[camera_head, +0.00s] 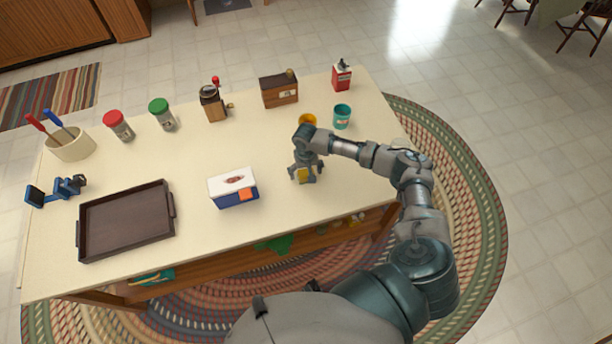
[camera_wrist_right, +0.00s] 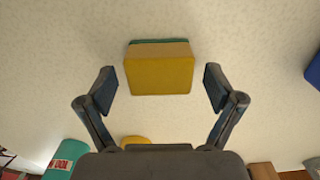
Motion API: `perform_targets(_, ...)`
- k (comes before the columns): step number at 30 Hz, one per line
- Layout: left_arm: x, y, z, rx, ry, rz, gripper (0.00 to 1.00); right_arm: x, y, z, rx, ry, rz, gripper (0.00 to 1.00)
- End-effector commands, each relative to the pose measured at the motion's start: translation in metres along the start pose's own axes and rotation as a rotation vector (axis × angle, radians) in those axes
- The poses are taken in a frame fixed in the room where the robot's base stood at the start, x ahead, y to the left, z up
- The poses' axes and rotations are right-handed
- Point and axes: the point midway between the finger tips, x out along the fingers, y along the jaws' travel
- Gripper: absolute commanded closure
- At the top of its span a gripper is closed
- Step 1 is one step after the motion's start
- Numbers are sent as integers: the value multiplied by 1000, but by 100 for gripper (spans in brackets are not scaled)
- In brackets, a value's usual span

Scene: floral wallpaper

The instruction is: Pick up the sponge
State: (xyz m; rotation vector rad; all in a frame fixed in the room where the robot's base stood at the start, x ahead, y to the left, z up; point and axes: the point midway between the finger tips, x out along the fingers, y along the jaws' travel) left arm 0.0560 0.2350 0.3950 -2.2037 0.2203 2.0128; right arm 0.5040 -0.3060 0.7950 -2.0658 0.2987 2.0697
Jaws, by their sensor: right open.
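The sponge is a small yellow block with a green layer on its far side. It lies on the cream table (camera_head: 290,220) and shows in the right wrist view (camera_wrist_right: 160,72), between and slightly beyond my fingertips. In the head view a yellow part of the sponge (camera_head: 302,175) shows beneath my right gripper (camera_head: 304,178); the rest is hidden. My right gripper also shows in the right wrist view (camera_wrist_right: 160,90), with its two fingers spread on either side of the sponge and a gap at each side. My left gripper is not in view.
A tissue box (camera_head: 234,188) stands left of my right gripper. A teal cup (camera_head: 342,117) and a yellow-orange item (camera_head: 307,120) stand behind it. A dark tray (camera_head: 126,221) lies at left. The table in front of the tissue box is clear.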

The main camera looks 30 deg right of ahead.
Motion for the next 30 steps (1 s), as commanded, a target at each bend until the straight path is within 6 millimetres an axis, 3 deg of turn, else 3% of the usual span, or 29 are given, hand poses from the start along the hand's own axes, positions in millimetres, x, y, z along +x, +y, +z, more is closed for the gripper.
perform_targets(3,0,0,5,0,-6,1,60,0,0,0,0,0,0,8)
perform_targets(4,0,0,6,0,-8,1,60,-1,0,0,0,0,0,13)
perform_targets(10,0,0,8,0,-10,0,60,-1,0,0,0,0,0,62)
perform_targets(22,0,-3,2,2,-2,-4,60,-3,0,0,0,-1,0,62)
perform_targets(30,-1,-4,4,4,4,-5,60,-30,0,0,0,1,-1,62)
